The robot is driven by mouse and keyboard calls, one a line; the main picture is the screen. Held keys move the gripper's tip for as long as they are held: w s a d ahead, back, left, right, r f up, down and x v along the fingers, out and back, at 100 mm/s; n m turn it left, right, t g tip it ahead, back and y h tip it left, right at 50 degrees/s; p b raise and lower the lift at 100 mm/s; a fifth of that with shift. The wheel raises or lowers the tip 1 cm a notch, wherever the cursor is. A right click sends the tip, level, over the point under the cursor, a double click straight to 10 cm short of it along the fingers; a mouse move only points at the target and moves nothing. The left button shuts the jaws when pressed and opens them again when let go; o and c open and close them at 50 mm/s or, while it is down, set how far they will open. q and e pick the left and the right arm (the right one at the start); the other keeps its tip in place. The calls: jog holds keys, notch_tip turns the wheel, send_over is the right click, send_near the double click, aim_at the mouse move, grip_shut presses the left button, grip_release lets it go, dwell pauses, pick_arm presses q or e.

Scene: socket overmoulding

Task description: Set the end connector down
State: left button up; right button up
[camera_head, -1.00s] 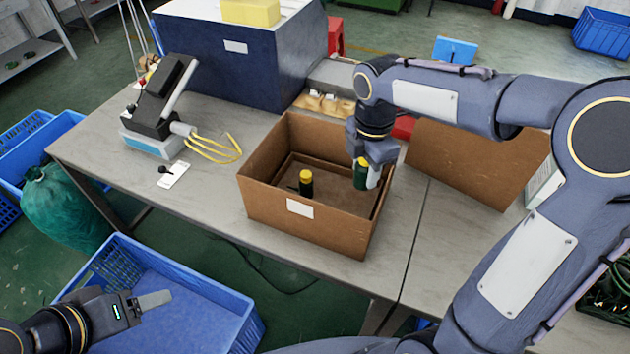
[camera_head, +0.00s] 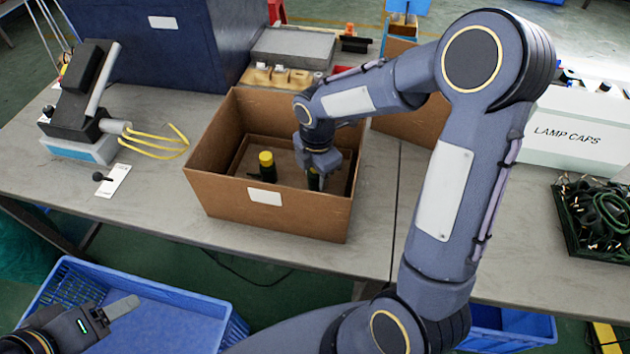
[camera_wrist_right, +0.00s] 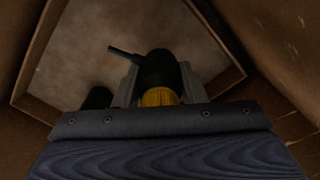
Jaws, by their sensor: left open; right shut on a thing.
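My right gripper (camera_head: 316,178) reaches down into the open cardboard box (camera_head: 220,200) and is shut on an end connector (camera_head: 313,181). In the right wrist view the held end connector (camera_wrist_right: 160,72) is a black body with a yellow ring and a thin stub to the left, between the fingers. I cannot tell whether it touches the box floor. A second black connector with a yellow cap (camera_head: 266,166) stands upright in the box, left of the gripper. My left gripper (camera_head: 115,312) is open and empty over the blue crate (camera_head: 165,320).
A tester with yellow leads (camera_head: 85,120) stands on the table left of the box. Behind it are a wooden block rack (camera_head: 282,78) and a dark blue cabinet (camera_head: 150,45). A lamp caps box (camera_head: 575,130) and a tray of black cables (camera_head: 598,215) lie at right.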

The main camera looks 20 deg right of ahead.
jog(key=shift+f, duration=1.55)
jog(key=shift+f, duration=0.15)
jog(key=o, duration=1)
